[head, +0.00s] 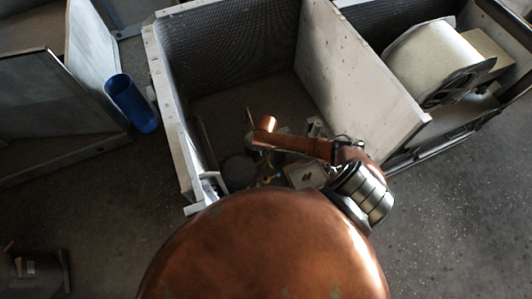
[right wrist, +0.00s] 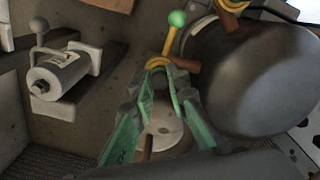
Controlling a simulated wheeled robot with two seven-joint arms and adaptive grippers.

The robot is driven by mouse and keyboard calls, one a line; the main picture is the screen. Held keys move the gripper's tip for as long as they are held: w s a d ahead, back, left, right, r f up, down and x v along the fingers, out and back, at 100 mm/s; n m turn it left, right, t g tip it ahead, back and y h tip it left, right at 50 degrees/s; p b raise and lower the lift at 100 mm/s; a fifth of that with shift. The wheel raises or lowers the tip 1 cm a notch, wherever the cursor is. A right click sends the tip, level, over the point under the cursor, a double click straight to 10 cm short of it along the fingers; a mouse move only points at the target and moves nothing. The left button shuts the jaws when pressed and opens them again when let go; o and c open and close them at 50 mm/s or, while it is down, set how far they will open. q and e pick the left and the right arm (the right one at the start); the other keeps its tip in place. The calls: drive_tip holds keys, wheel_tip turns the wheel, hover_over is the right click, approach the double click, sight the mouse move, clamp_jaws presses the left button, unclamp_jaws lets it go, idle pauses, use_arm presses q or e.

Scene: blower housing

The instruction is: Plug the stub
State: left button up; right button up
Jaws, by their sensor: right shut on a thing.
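My right gripper (right wrist: 160,80) has green fingers that close at their tips on a small yellow curved piece (right wrist: 156,63). A yellow stem with a green ball (right wrist: 176,19) rises just beyond the fingertips; I cannot tell whether it joins the held piece. A short brown stub (right wrist: 187,65) lies just right of the tips, against a dark drum (right wrist: 262,75); whether they touch is unclear. In the head view the right gripper (head: 268,180) is small and partly hidden, low inside the housing bin (head: 225,100). My left gripper is not in view.
A grey cylinder with a ball lever (right wrist: 62,73) sits on a bracket left of the gripper. A pale disc (right wrist: 162,128) lies below the fingers. The bin's pale right wall (head: 355,80) stands near; beyond it is a cream drum (head: 430,60). A blue cylinder (head: 130,103) stands outside, left.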

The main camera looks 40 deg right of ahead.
drive_tip(key=o, duration=0.9)
drive_tip(key=shift+o, duration=0.4)
drive_tip(key=o, duration=0.4)
drive_tip(key=shift+r+p, duration=3.55)
drive_tip(key=shift+p, duration=0.3)
drive_tip(key=shift+a+f, duration=0.1)
